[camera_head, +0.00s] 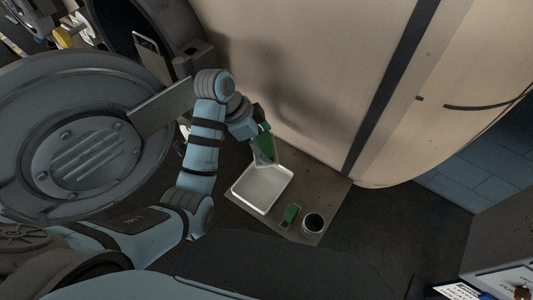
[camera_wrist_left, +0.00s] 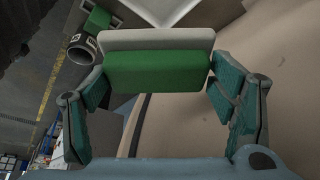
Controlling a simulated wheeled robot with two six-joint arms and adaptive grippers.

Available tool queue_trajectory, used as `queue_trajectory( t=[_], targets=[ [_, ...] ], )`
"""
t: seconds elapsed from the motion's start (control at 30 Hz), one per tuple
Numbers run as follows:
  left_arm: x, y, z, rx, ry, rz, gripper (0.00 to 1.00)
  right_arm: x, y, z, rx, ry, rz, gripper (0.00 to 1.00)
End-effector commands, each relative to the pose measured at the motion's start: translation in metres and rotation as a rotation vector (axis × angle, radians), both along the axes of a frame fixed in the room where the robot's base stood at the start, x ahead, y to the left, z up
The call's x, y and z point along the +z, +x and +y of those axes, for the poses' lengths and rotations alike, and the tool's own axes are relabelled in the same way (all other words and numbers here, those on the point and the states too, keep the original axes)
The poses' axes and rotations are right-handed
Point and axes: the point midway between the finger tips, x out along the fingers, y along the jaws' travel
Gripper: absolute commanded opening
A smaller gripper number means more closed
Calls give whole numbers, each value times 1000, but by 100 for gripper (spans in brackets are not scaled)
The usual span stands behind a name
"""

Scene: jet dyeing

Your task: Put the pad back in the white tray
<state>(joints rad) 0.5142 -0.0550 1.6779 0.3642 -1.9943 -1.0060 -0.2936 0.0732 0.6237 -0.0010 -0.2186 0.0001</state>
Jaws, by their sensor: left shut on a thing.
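The pad (camera_wrist_left: 155,72) is a green block with a pale grey-white layer along its far side. My left gripper (camera_head: 262,143) is shut on it, one teal finger at each end in the left wrist view. In the head view the pad is hard to separate from the fingers. The white tray (camera_head: 262,187) is a shallow rectangular tray, and no object shows in it. The gripper is at its upper edge in the head view; I cannot tell its exact height. The tray also shows partly at the top of the left wrist view (camera_wrist_left: 168,10). My right gripper is not in view.
A small green block (camera_head: 290,214) and a round dark-mouthed cup (camera_head: 312,224) stand beside the tray on the same brown board (camera_head: 334,194). A large beige curved body (camera_head: 300,70) rises close behind the gripper. A big grey round hatch (camera_head: 85,150) is at the left.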

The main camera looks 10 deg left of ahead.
Motion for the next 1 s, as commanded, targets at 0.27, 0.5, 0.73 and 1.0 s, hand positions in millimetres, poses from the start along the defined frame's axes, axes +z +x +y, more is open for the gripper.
queue_trajectory(
  t=[0.27, 0.5, 0.73, 1.0],
  targets=[
    [-69, -5, 6, 31, 11, 33, 55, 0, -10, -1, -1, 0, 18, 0],
    [-150, -4, 6, 28, 11, 25, 55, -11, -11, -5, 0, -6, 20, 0],
    [-189, -4, 5, 25, 10, 24, 55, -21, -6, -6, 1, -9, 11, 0],
    [-199, -4, 5, 25, 10, 21, 55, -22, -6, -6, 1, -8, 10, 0]
  ],
)
